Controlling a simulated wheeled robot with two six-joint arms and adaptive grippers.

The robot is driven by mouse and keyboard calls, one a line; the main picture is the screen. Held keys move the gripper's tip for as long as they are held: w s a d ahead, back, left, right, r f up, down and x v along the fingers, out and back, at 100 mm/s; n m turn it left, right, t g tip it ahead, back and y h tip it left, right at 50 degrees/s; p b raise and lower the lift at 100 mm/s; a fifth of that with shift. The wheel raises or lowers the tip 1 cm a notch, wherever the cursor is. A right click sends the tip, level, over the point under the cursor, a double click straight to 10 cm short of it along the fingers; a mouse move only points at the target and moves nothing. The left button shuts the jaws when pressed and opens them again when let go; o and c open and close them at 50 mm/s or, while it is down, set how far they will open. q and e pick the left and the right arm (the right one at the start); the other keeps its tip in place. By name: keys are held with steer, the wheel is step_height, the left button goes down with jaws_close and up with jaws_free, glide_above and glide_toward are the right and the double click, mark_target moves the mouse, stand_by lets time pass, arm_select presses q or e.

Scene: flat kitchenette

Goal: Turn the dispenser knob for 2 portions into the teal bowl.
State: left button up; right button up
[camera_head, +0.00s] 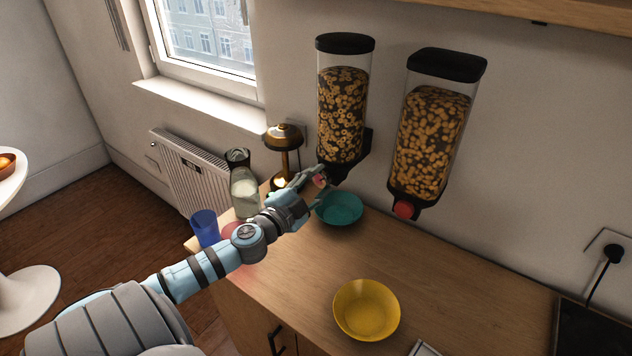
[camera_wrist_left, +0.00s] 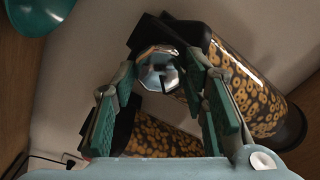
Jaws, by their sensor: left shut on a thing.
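The left wall dispenser (camera_head: 342,110) holds ring-shaped cereal behind clear walls and has a black lid and base. Its knob (camera_wrist_left: 158,72), metallic in the left wrist view, sits between my left gripper's fingers. My left gripper (camera_head: 318,182) is shut on this knob at the front of the dispenser's base; the fingers partly hide it in the head view. The teal bowl (camera_head: 341,211) stands on the counter below this dispenser, partly behind the gripper. It also shows at the top left corner of the left wrist view (camera_wrist_left: 34,12). My right gripper is not in view.
A second dispenser (camera_head: 432,145) with a red knob (camera_head: 403,210) hangs to the right. A yellow bowl (camera_head: 366,309) stands at the counter's front. A blue cup (camera_head: 205,228), a glass carafe (camera_head: 243,187) and a brass lamp (camera_head: 284,140) stand left. The counter's middle is clear.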

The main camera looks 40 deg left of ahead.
arm_select(q)
steer(key=m, duration=0.4)
steer(key=shift+m+p, duration=0.3)
steer(key=shift+p, duration=0.05)
steer(key=m, duration=0.4)
steer(key=shift+f+p, duration=0.15)
steer(key=shift+p, duration=0.15)
steer(key=o, duration=1.2)
steer(key=shift+c, duration=0.2)
steer(key=shift+s, duration=0.1)
steer(key=s+d, duration=0.1)
steer(key=s, duration=1)
steer(key=shift+s+d, duration=0.25)
steer(key=shift+s, duration=0.15)
